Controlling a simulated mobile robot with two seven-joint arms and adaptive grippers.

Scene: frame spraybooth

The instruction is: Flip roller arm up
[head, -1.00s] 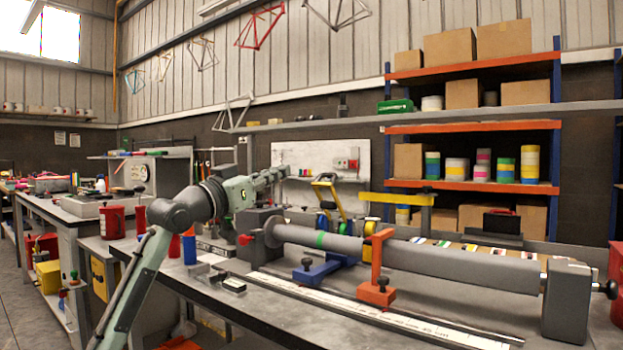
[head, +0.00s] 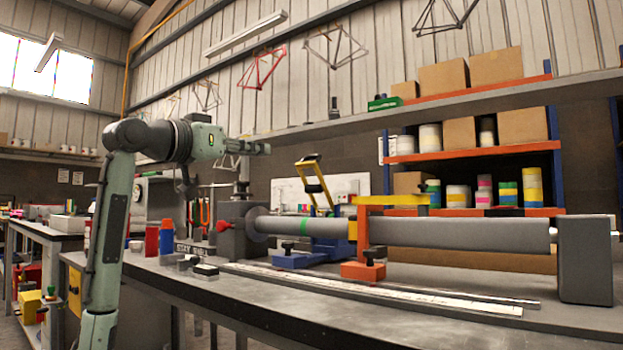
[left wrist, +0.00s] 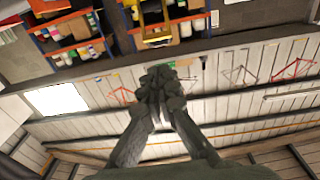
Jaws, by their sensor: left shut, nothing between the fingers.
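The roller arm (head: 317,184), a yellow frame with dark parts, stands raised and tilted over a blue base (head: 325,228) behind the grey roller (head: 345,227). My left gripper (head: 263,149) is shut and empty, high in the air up and left of the roller arm, apart from it. In the left wrist view my left gripper (left wrist: 163,80) has its fingers together, with nothing between them. A yellow piece shows at the top edge there; I cannot tell if it is the roller arm. My right gripper is not in view.
An orange bracket (head: 363,240) with a yellow bar stands against the roller. A blue clamp (head: 295,258) and a long ruler strip (head: 370,288) lie before it. Red (head: 153,240) and blue bottles (head: 166,236) stand left. A long wall shelf (head: 450,107) runs behind.

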